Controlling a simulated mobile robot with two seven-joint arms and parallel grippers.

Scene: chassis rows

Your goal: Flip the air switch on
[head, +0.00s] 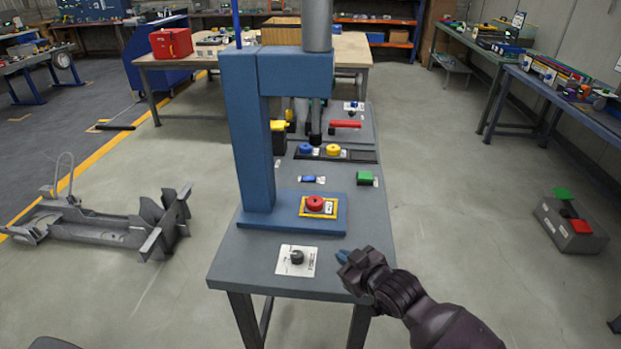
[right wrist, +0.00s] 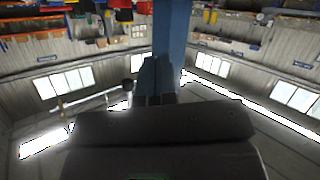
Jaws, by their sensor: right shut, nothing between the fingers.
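A white plate (head: 285,266) with a black knob (head: 297,257) is at the near end of the grey bench. Other controls on the bench are a red button (head: 315,203) on a yellow plate, a small blue switch (head: 309,179), a green block (head: 366,178), and blue (head: 305,149) and yellow (head: 333,150) knobs. I cannot read labels to tell which is the air switch. My right gripper (head: 343,257) is shut and empty at the bench's near right corner, right of the black knob and apart from it. Its fingers show in the right wrist view (right wrist: 157,82). My left gripper is out of view.
A blue press frame (head: 247,140) rises from the bench (head: 235,262) behind the white plate. A red lever (head: 345,124) sits farther back. A grey box (head: 571,230) stands on the floor at right. The floor between the bench and that box is clear.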

